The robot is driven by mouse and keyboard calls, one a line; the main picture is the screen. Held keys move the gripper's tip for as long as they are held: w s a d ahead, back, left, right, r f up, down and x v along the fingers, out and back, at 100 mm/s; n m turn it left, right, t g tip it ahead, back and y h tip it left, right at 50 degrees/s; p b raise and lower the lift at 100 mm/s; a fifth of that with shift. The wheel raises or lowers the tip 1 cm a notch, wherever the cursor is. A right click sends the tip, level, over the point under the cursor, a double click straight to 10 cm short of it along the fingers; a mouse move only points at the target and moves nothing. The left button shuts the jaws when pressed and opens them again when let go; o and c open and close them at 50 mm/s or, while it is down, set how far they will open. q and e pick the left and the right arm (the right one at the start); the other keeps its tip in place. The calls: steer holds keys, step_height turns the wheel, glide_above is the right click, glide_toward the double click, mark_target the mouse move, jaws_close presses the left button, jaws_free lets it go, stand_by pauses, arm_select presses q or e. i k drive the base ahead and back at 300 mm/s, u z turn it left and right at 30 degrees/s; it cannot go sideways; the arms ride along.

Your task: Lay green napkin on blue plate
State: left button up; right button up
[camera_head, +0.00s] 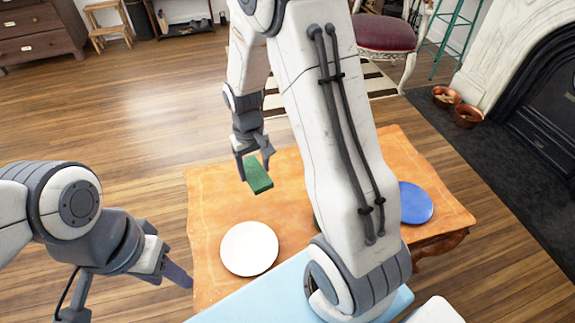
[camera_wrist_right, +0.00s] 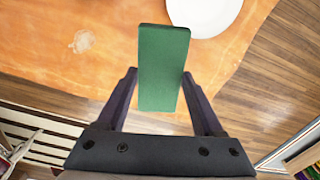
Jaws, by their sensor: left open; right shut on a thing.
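The green napkin (camera_head: 258,176), a folded rectangle, is held in my right gripper (camera_head: 254,158) above the wooden table. In the right wrist view the napkin (camera_wrist_right: 163,65) stands between the two fingers of the right gripper (camera_wrist_right: 160,85). The blue plate (camera_head: 416,203) lies on the right part of the table, partly hidden by my right arm, with clear distance from the napkin. My left gripper (camera_head: 165,268) is open and empty at the table's left edge.
A white plate (camera_head: 249,248) lies on the table's (camera_head: 212,205) left part; it also shows in the right wrist view (camera_wrist_right: 207,12). A small green thing (camera_head: 317,221) is mostly hidden behind my right arm. A light blue surface (camera_head: 262,297) is in front. A red-seated chair (camera_head: 385,33) stands behind.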

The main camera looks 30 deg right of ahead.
mark_target(407, 203)
steer(key=k, duration=0.5)
steer(key=z, duration=1.25)
steer(key=i, duration=0.65)
steer(key=u, duration=0.05)
